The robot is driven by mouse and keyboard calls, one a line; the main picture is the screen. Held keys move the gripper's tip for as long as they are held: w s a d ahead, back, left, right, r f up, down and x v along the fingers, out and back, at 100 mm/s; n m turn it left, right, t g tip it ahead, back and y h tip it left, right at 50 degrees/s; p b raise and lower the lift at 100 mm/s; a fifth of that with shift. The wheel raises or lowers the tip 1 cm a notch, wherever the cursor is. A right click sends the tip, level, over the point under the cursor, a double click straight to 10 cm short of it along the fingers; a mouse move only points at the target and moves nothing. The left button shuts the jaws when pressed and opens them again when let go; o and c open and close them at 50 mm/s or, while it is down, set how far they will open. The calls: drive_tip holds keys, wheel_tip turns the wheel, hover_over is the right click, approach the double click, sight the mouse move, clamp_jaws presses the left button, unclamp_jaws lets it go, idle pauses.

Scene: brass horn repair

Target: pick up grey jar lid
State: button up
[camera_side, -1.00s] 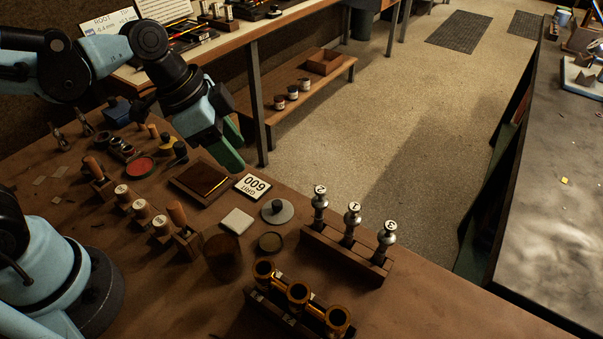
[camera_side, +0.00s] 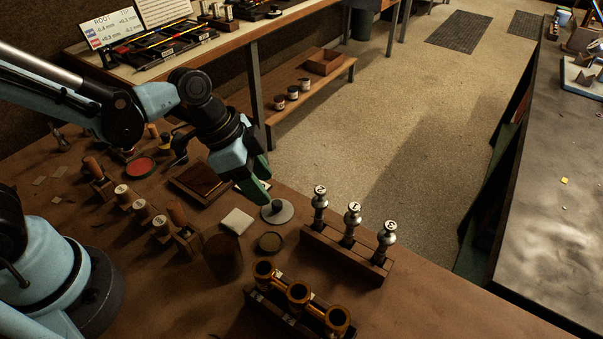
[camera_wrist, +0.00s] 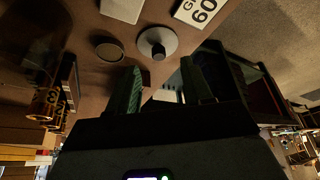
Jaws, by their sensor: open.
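The grey jar lid (camera_side: 279,216) is a flat round disc with a dark knob on top. It lies flat on the brown bench near its far edge in the side view. In the wrist view the lid (camera_wrist: 168,37) is just beyond the fingertips, its knob roughly in line with the gap. My gripper (camera_side: 264,189) has green fingers and hangs above the lid, just behind it in the side view. In the wrist view my gripper (camera_wrist: 161,68) is open with nothing between the fingers. The fingers appear apart from the lid.
A pale square block (camera_side: 237,221) and a dark round disc (camera_side: 270,242) lie close to the lid. A rack of silver valves (camera_side: 345,246) stands to the right, a rack of brass tubes (camera_side: 297,304) in front. The numbered card (camera_wrist: 199,10) is partly hidden in the side view.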

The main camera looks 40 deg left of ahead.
sight(275, 202)
drive_tip(key=shift+x, duration=2.55)
drive_tip(key=shift+d, duration=0.1)
clamp_jaws()
